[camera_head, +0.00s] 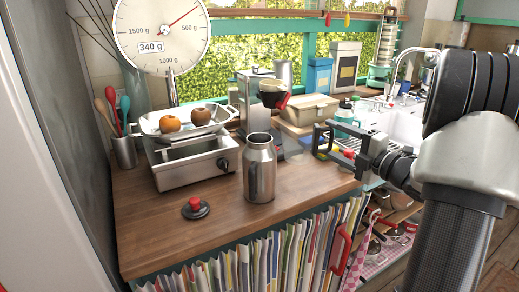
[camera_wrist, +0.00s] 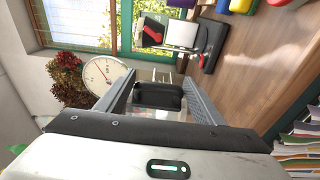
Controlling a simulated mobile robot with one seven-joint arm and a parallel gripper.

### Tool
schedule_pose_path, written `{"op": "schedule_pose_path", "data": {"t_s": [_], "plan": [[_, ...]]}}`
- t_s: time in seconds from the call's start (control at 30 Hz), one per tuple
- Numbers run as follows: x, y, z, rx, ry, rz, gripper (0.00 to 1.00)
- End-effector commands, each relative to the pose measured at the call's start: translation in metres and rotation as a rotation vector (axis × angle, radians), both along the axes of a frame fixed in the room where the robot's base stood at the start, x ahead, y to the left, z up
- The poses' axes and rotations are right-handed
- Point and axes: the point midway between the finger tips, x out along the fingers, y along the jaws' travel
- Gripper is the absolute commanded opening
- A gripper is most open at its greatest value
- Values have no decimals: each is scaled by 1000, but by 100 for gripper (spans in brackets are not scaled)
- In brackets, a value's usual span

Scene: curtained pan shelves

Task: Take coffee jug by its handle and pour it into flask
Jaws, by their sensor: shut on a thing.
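My gripper (camera_head: 319,139) is at the right of the counter in the head view, level and above its front edge. In the wrist view my gripper (camera_wrist: 158,88) has its fingers on either side of a black rounded part, which looks like the handle of the coffee jug (camera_wrist: 158,96). The jug's glass body is hard to make out. The flask (camera_head: 259,170), a steel can with an open mouth, stands upright on the counter, left of my gripper and apart from it. A black lid with a red knob (camera_head: 195,207) lies at the flask's left.
The coffee maker (camera_head: 250,104) stands behind the flask, with a black and red holder (camera_head: 272,94). A scale (camera_head: 190,160) with fruit on its pan is at the left. A wooden box (camera_head: 312,107) and a sink (camera_head: 400,122) are behind.

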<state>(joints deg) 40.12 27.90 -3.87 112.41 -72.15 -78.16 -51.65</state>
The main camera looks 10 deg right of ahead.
Motion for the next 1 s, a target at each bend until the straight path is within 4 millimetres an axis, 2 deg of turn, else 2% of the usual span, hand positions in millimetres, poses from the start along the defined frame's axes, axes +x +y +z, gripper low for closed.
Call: {"op": "schedule_pose_path", "data": {"t_s": [0.33, 0.67, 1.0], "plan": [[0, 0, 4, -3, 0, -1, 13], [0, 0, 30, -4, 0, -1, 13], [0, 0, 30, -4, 1, -1, 13]]}}
